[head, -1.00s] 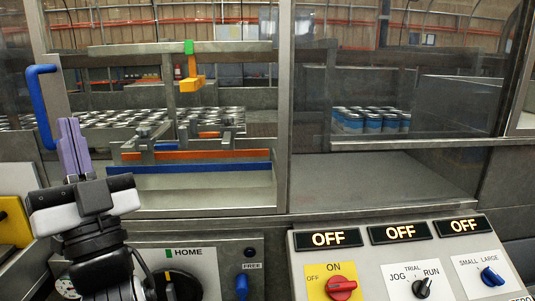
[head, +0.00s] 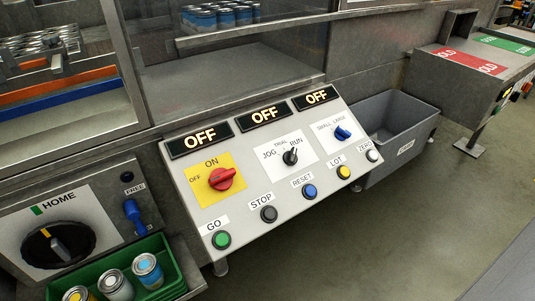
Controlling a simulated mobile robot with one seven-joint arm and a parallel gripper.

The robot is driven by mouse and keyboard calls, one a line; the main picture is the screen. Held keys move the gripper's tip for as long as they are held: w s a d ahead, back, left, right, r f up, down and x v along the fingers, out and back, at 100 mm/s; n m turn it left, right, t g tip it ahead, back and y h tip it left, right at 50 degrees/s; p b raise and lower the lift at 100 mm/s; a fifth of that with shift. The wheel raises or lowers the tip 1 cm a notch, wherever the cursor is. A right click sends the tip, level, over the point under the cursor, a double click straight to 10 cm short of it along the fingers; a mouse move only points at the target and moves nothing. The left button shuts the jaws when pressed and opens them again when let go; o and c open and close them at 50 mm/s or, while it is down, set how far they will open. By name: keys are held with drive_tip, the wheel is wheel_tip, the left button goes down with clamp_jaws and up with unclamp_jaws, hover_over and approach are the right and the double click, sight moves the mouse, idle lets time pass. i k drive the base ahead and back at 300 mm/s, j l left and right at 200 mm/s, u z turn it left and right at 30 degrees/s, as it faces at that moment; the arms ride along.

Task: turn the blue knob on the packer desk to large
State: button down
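The blue knob (head: 342,133) is at the upper right of the sloped packer desk (head: 235,215), on a white plate marked SMALL and LARGE. The knob is small in view, and I cannot tell for sure which mark it points to. A lit OFF display (head: 316,96) is above it. My gripper is not in view.
The desk also has a red knob (head: 221,179) on a yellow plate, a black JOG/RUN knob (head: 290,156) and a front row of buttons. A grey bin (head: 400,125) stands to the right. A green crate with cans (head: 147,268) is at lower left. Floor at right is clear.

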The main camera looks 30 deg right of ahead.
sight(340, 133)
drive_tip(key=z, duration=1.3)
